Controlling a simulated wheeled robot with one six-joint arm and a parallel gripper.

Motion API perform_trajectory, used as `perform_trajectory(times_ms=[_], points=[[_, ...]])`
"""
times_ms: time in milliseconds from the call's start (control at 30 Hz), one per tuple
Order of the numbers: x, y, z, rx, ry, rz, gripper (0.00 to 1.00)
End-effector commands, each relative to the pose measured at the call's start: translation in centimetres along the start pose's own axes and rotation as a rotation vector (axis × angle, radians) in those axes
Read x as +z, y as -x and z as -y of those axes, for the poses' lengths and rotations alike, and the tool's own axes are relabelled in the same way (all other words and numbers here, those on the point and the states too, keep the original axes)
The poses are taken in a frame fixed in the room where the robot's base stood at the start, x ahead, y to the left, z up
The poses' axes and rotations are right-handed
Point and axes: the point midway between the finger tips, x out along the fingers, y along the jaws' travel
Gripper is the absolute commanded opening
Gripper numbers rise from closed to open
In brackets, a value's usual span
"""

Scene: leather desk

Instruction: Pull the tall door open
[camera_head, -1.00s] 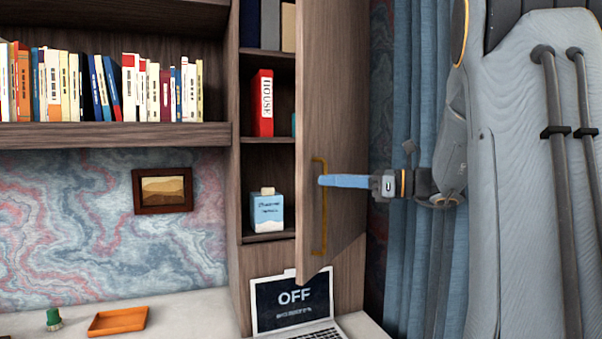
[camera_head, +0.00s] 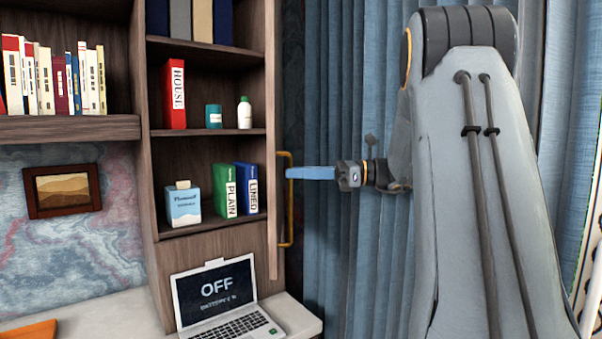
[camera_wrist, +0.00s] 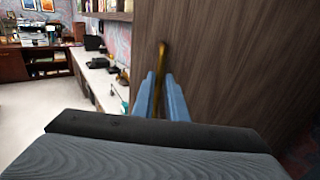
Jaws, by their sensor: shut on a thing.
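The tall door (camera_head: 271,130) stands swung out and shows nearly edge-on in the head view, with the shelves behind it exposed. Its brown wooden face (camera_wrist: 225,60) fills the right of the wrist view. A long yellow handle (camera_head: 290,222) runs upright on the door's right side. My gripper (camera_head: 289,173) reaches it from the right with blue fingers. In the wrist view the fingers (camera_wrist: 160,85) are closed around the handle (camera_wrist: 162,52), one on each side. The exact contact is partly hidden by the fingers.
The open cabinet holds a red binder (camera_head: 174,94), a white bottle (camera_head: 244,112), a teal jar (camera_head: 214,116), a box (camera_head: 183,204), and green and blue binders. Blue curtains (camera_head: 340,80) hang behind my arm.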

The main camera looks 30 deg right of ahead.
Motion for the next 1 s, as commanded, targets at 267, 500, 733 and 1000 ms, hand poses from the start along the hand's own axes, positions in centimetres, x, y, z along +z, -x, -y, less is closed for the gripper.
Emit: perform_trajectory(times_ms=[267, 500, 733, 1000], points=[[0.47, 0.35, 0.83, -0.029, 0.011, 0.005, 0.27], [0.35, 0.56, 0.79, -0.03, 0.008, 0.005, 0.27], [0.27, 0.58, 0.75, -0.029, 0.007, 0.004, 0.27], [0.24, 0.48, 0.69, -0.027, 0.006, 0.004, 0.27]])
